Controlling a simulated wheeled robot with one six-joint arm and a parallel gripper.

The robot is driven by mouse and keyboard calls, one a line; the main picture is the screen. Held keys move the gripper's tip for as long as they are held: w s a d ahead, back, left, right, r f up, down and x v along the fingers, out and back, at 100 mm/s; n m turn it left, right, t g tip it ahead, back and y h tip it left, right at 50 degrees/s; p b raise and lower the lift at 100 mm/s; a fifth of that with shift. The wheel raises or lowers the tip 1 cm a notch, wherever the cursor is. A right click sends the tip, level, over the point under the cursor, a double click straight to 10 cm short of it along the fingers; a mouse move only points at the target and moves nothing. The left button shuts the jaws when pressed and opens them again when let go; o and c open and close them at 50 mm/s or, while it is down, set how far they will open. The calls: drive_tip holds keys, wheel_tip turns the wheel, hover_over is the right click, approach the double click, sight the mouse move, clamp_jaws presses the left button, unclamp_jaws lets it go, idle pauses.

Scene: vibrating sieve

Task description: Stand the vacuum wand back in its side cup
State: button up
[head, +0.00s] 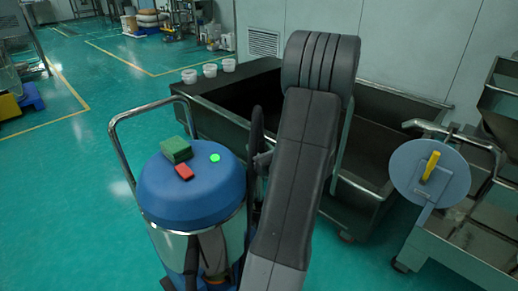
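The blue-topped vacuum (190,190) stands upright on the floor left of centre, with a metal push handle on its left side. A dark upright piece (256,130), possibly the wand or hose, stands at the vacuum's right side. I cannot tell whether it sits in a cup; the side cup is not clearly visible. A small grey part (262,160) beside it may be part of my gripper. My arm crosses the middle of the view and hides most of what lies behind it, so the gripper's fingers and any hold cannot be made out.
A green block (176,149) and a red piece (184,172) are on the vacuum's lid. A dark metal bin (375,193) stands behind my arm, with white tubs (210,70) at its left end. A round grey disc with yellow handle (420,186) is at right.

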drive_tip(key=shift+f+b, duration=0.2)
drive_tip(key=shift+b, duration=0.15)
idle(0.6)
drive_tip(key=o, duration=1.1)
drive_tip(key=shift+c, duration=0.2)
drive_tip(key=shift+s, duration=0.1)
drive_tip(key=p+v, duration=0.1)
drive_tip(key=v, duration=1.2)
drive_tip(key=shift+s+d, duration=0.2)
drive_tip(key=shift+s, duration=0.1)
